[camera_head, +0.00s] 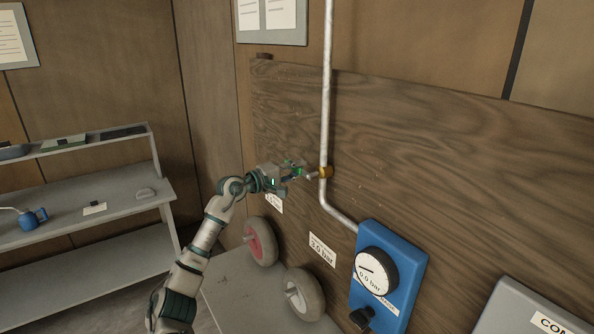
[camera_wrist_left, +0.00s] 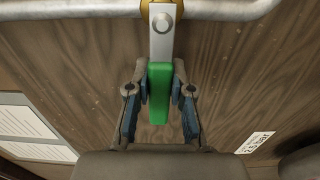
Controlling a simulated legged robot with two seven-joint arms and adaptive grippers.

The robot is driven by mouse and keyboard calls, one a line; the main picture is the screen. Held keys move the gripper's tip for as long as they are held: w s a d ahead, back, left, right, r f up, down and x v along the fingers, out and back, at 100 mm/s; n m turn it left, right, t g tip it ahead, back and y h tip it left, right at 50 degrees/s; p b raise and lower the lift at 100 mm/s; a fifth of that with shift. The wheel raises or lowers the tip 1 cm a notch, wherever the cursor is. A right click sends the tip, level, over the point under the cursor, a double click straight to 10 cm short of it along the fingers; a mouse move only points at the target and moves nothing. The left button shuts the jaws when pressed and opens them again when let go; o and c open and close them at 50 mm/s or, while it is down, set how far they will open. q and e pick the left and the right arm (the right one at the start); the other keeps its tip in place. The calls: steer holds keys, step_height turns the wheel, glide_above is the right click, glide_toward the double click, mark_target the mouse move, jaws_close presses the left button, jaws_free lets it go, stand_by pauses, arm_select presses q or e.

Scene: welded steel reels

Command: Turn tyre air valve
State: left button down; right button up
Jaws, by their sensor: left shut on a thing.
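The air valve has a brass body (camera_head: 325,172) on the grey vertical pipe (camera_head: 327,90), with a metal lever ending in a green grip (camera_wrist_left: 160,95). In the wrist view the lever comes straight down from the brass fitting (camera_wrist_left: 161,10). My left gripper (camera_head: 294,170) is at the lever, left of the pipe. In the wrist view its two fingers (camera_wrist_left: 160,72) are on either side of the green grip, shut on it near its upper end. The round gauge (camera_head: 379,273) on the blue box reads 0.0 bar. My right gripper is not in view.
A grey shelf unit (camera_head: 85,214) with a blue can (camera_head: 32,219) is at the left. A grey panel (camera_head: 525,312) is at the lower right.

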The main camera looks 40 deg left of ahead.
arm_select(q)
steer(key=shift+f, duration=0.25)
steer(key=c, duration=1)
jaws_free()
steer(key=shift+r, duration=0.1)
steer(key=v, duration=1.2)
steer(key=shift+w, duration=0.1)
